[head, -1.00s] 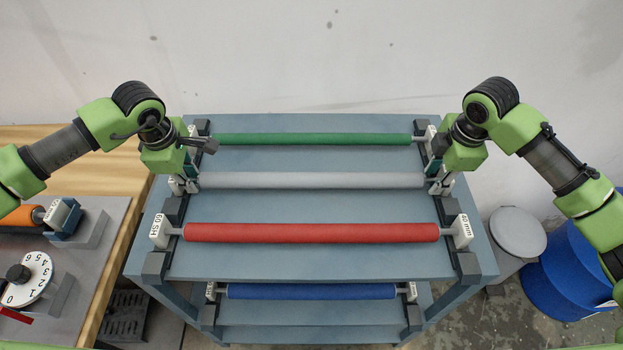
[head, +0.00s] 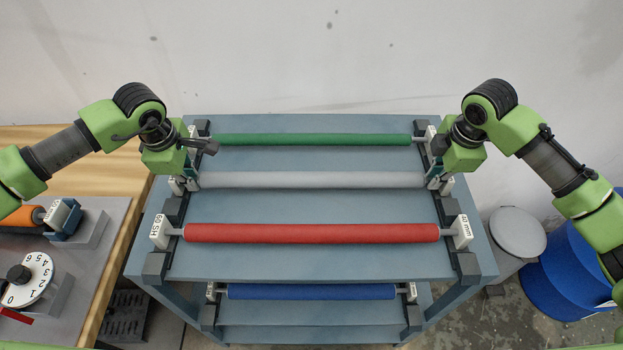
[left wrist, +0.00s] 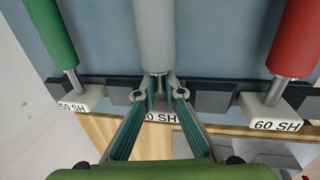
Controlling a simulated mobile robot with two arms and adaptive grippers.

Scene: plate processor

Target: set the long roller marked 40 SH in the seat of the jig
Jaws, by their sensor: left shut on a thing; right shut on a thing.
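A long grey roller (head: 312,180) lies across the rack's top between the green and red rollers; it also shows in the left wrist view (left wrist: 154,36). Its end label (left wrist: 160,117) reads "0 SH", with the first digit hidden by a finger. My left gripper (head: 188,180) is shut on the grey roller's left end; in the left wrist view its fingertips (left wrist: 159,94) close around the thin shaft. My right gripper (head: 438,178) is shut at the grey roller's right end, its fingers partly hidden. The roller looks level, still at its rack supports.
A green roller (head: 312,140) lies behind and a red roller (head: 311,233), labelled 60 SH, in front. A blue roller (head: 311,292) is on a lower shelf. On the left bench an orange roller (head: 18,217) sits by a numbered dial (head: 30,279). A blue barrel (head: 567,275) stands right.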

